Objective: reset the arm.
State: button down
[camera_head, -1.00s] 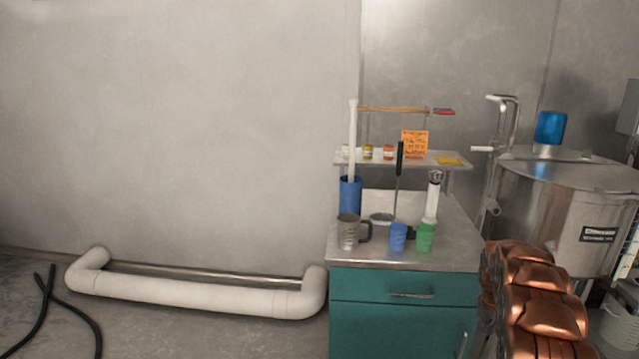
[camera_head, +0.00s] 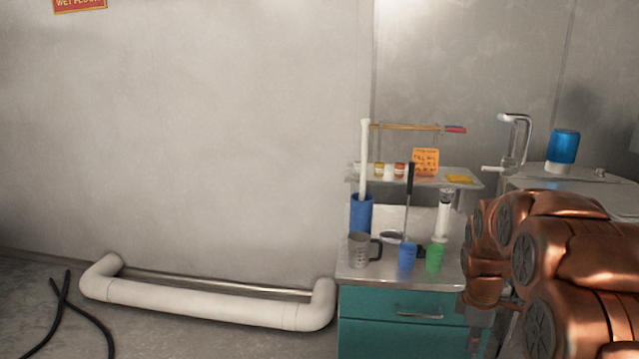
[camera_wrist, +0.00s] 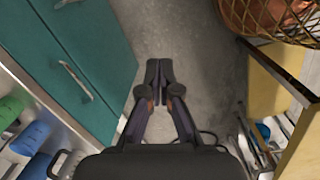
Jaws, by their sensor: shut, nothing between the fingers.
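My gripper (camera_wrist: 159,72) shows in the wrist view with its two dark fingers together and nothing between them. It points down toward the grey floor, between a teal cabinet on the left and a wooden-edged unit on the right. In the head view my copper-coloured arm fills the lower right, beside the teal cabinet (camera_head: 395,338) and in front of the steel vessel. The fingertips cannot be made out in the head view.
The cabinet top holds a steel mug (camera_head: 358,250), a blue cup (camera_head: 407,257), a green cup (camera_head: 435,257) and a blue container (camera_head: 361,214). A wire basket (camera_wrist: 275,14) is at the wrist view's upper right. A white pipe (camera_head: 200,303) runs along the wall.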

jog(key=s+a+r+m+p, duration=0.1)
jog(key=s+a+r+m, duration=0.2)
jog(key=s, duration=0.8)
jog(key=s+a+r+m+g+p, duration=0.1)
jog(key=s+a+m, duration=0.4)
jog(key=s, duration=0.6)
jog(key=s+a+r+m+g+y+p, duration=0.1)
jog(key=s+a+r+m+p, duration=0.2)
jog(key=s+a+r, duration=0.3)
jog(key=s+m, duration=0.1)
jog(key=s, duration=0.3)
jog(key=shift+s+a+m, duration=0.4)
